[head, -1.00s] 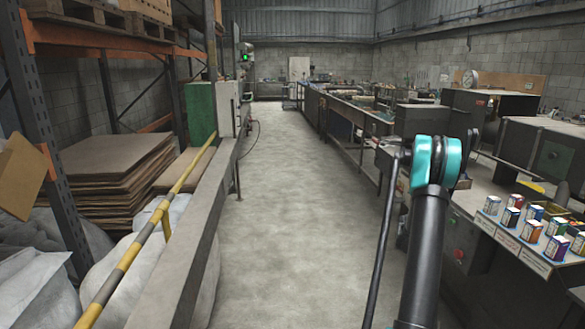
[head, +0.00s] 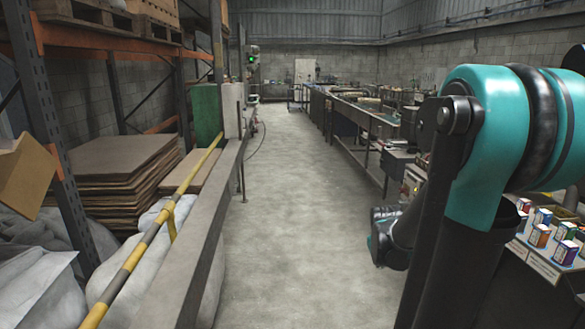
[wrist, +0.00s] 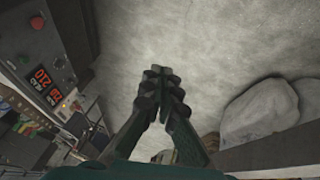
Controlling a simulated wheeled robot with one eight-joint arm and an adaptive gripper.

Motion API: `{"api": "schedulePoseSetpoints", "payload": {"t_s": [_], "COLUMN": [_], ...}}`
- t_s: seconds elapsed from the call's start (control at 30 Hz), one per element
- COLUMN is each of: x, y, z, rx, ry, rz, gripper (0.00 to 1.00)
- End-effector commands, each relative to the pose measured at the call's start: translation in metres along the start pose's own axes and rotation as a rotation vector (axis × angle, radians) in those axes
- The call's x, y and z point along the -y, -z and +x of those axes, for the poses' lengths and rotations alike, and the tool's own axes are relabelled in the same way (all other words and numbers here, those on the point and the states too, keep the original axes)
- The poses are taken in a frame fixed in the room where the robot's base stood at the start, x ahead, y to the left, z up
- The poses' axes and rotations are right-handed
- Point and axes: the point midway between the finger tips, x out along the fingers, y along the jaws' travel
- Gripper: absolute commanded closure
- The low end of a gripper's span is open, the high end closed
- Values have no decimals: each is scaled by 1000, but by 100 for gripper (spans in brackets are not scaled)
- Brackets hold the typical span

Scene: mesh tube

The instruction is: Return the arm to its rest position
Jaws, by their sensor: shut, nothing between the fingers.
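My gripper (wrist: 163,76) shows in the wrist view with its dark fingers drawn together at the tips. It is shut and holds nothing. It points over the bare concrete floor (wrist: 205,45). In the head view my arm (head: 490,150) is folded close to the camera on the right, with a large teal joint at the top. A smaller dark and teal part of my arm (head: 388,240) hangs over the aisle beside it. I cannot make out the fingers in the head view.
A machine panel (wrist: 45,75) with a red display is at the left of the wrist view. A pale sack (wrist: 258,112) lies at the right. In the head view a yellow-black rail (head: 150,243) lines the left, small boxes (head: 565,240) stand right, and the aisle (head: 285,200) is clear.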

Motion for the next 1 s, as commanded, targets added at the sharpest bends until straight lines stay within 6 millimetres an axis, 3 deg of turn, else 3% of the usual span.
{"api": "schedulePoseSetpoints", "payload": {"t_s": [0.2,0.43,0.6,1.0], "x": [59,99,108,108], "y": [-66,-118,-132,-132], "z": [-34,-50,-53,-53], "rx": [13,36,45,46], "ry": [101,175,194,195], "rz": [96,171,192,194], "gripper": [100,100,100,100]}}
